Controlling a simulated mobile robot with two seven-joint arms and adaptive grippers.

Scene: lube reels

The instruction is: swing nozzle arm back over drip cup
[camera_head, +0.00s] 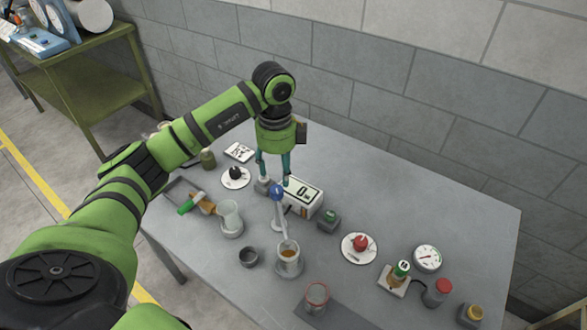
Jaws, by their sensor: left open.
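The nozzle arm (284,226) is a pale slim bar with a blue ball knob (277,191) at its far end. Its near end reaches the clear jar (289,264) with amber contents. A small dark grey cup (248,257), which looks like the drip cup, stands just left of that jar. My left gripper (275,180) points down with its two teal fingers apart, at the blue knob. I cannot tell whether the fingers touch the knob. My right gripper is not in view.
A white display box (302,198) stands close right of my gripper. A clear beaker (229,218) and a tray (181,191) are to the left. A red knob on a white disc (360,246), a gauge (427,258) and small bottles are to the right. A block wall closes the back.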

